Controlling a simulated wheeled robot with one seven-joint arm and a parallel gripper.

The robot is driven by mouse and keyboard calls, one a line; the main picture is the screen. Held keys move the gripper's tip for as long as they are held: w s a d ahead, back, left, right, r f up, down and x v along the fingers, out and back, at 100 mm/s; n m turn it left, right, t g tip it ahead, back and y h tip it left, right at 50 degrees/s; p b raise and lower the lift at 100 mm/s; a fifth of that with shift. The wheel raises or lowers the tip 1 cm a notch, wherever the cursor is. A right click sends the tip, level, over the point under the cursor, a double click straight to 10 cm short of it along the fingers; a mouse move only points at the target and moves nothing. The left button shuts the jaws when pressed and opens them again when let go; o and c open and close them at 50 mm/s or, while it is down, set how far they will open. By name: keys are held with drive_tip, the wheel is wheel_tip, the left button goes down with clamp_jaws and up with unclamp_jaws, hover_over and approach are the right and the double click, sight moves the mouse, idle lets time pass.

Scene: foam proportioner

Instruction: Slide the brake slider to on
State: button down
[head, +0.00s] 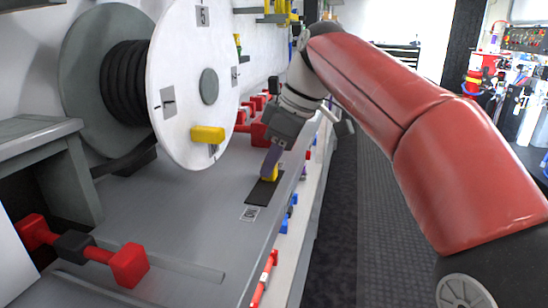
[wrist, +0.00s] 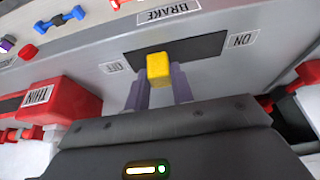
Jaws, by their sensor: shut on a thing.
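The yellow brake slider knob (wrist: 158,69) sits on a dark slot plate (wrist: 195,45) in the wrist view. The knob is nearer the OFF label (wrist: 115,67) than the ON label (wrist: 241,40). My gripper (wrist: 160,92) has its two purple fingers on either side of the knob, shut on it. In the head view my gripper (head: 271,163) reaches down to the knob (head: 269,176) at the far part of the plate (head: 262,193). The ON label (head: 250,213) lies at the plate's near end. The fingers partly hide the knob in the head view.
A large white reel (head: 190,80) with a yellow handle (head: 207,134) stands left of the plate. Red fittings (head: 258,133) are behind it. A red dumbbell-shaped handle (head: 85,250) is at the near left. The grey deck between is clear.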

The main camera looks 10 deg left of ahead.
drive_tip(key=s, duration=0.3)
drive_tip(key=s+b, duration=0.1)
drive_tip(key=s, duration=0.1)
drive_tip(key=shift+s+a, duration=0.25)
drive_tip(key=shift+a, duration=0.15)
drive_tip(key=c, duration=1.2)
unclamp_jaws()
drive_tip(key=shift+s, duration=0.1)
drive_tip(key=p+v, duration=0.2)
drive_tip(key=v, duration=0.5)
drive_tip(key=shift+r, duration=0.35)
drive_tip(key=shift+d, duration=0.2)
